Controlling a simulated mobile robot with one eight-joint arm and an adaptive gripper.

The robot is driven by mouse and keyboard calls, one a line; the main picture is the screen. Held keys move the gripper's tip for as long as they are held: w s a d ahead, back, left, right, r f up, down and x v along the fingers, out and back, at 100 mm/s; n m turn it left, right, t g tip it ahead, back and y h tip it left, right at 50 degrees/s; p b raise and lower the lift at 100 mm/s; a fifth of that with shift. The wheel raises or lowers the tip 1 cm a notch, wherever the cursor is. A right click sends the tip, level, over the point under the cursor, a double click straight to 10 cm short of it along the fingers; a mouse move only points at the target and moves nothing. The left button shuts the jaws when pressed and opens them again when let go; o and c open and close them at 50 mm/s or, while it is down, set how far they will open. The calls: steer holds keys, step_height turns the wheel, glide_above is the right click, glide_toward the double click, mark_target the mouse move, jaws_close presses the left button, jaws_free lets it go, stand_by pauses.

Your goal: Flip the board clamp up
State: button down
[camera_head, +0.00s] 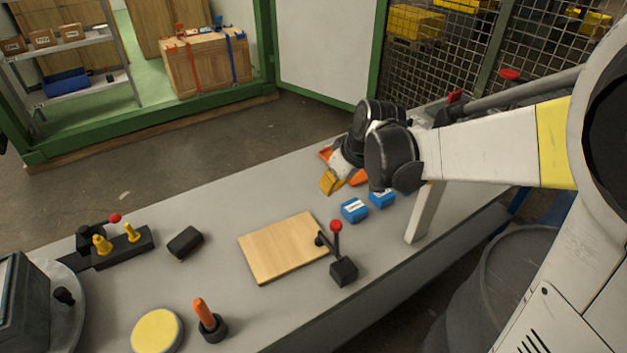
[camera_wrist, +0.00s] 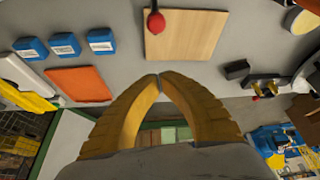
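The board clamp (camera_head: 343,270) has a black block base at the right front edge of the wooden board (camera_head: 283,248). Its thin lever stands roughly upright with a red ball knob (camera_head: 336,226) on top, and a short black arm reaches over the board. In the wrist view the red knob (camera_wrist: 156,21) overlaps the board (camera_wrist: 195,38); the clamp base is out of frame. My gripper (camera_head: 326,187) is behind the board, apart from the clamp. In the wrist view its yellow fingers (camera_wrist: 161,77) meet at the tips with nothing between them.
Blue boxes (camera_head: 354,210) sit between the board and my arm, near an orange item (camera_head: 359,178). A black block (camera_head: 185,243), an orange peg (camera_head: 204,313) and a yellow disc (camera_head: 157,331) lie left and front. The table (camera_head: 215,213) is bare behind the board.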

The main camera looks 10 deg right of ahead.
steer(key=shift+w+f, duration=0.1)
steer(key=b+x, duration=0.4)
steer(key=x, duration=0.6)
steer(key=s, duration=0.1)
steer(key=s+d, duration=0.2)
steer(key=shift+s+f+b, duration=0.2)
steer(key=shift+s+b, duration=0.1)
steer(key=shift+s, duration=0.05)
steer(key=shift+s+r, duration=0.1)
steer(key=shift+s+d+r+t, duration=0.1)
steer(key=shift+s+r+t, duration=0.05)
steer(key=shift+s+t, duration=0.25)
